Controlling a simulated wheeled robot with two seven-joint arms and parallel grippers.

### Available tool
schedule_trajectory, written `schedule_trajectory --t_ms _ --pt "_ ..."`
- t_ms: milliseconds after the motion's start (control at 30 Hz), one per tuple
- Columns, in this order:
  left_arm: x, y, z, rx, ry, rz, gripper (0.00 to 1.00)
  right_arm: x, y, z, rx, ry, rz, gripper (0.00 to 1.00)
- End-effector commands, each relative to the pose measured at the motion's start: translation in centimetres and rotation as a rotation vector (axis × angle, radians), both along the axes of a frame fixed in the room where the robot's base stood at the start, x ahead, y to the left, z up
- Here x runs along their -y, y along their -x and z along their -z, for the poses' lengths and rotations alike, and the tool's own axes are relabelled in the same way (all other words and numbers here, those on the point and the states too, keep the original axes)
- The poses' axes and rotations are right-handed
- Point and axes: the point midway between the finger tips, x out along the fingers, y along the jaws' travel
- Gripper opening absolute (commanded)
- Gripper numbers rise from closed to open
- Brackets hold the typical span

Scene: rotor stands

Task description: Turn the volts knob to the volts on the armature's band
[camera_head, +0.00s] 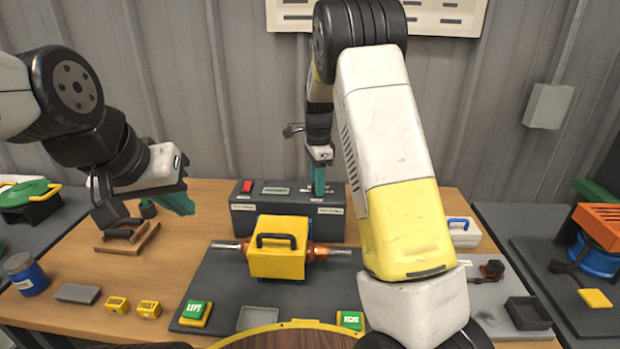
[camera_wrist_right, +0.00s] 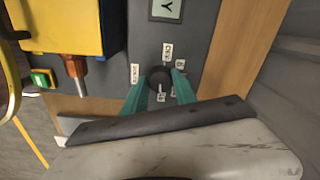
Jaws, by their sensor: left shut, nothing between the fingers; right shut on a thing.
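The dark grey tester box (camera_head: 285,222) stands at the back of the bench, with a red switch (camera_head: 247,186) and a small display (camera_head: 275,191) on top. My right gripper (camera_head: 318,180) reaches down to its top right. In the right wrist view the teal fingers (camera_wrist_right: 160,88) are shut on the round black volts knob (camera_wrist_right: 159,75), with small white labels around it, too small to read surely. The armature (camera_head: 318,252) lies under a yellow handled cover (camera_head: 278,252), shaft ends sticking out; I cannot see its band's marking. My left gripper (camera_head: 178,202) is shut and empty, above the bench's left side.
A dark mat (camera_head: 215,285) lies under the yellow cover, with green buttons (camera_head: 196,309) at its front. A wooden stand (camera_head: 130,238), a blue jar (camera_head: 25,273) and small yellow blocks (camera_head: 117,305) are at left.

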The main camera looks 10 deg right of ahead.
Motion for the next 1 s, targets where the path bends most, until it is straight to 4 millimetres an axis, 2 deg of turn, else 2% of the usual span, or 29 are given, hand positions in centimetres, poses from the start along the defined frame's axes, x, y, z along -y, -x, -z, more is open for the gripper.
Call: schedule_trajectory --t_ms 33,133,467,567,800,1000 --pt "0.0 0.0 0.0 0.000 0.000 0.000 0.00 0.0 -0.2 -0.2 0.006 -0.002 0.002 0.37" --pt "0.0 0.0 0.0 0.000 0.000 0.000 0.00 0.0 -0.1 -0.2 0.005 -0.002 0.002 0.55" --pt "0.0 0.0 0.0 0.000 0.000 0.000 0.00 0.0 -0.1 -0.2 0.002 -0.001 0.000 0.55" --pt "0.0 0.0 0.0 0.000 0.000 0.000 0.00 0.0 -0.1 -1.2 0.005 -0.002 0.000 0.55" --pt "0.0 0.0 0.0 0.000 0.000 0.000 0.00 0.0 -0.1 -5.3 0.006 -0.002 0.001 0.55" --pt "0.0 0.0 0.0 0.000 0.000 0.000 0.00 0.0 -0.1 -7.5 0.004 -0.002 0.000 0.55"
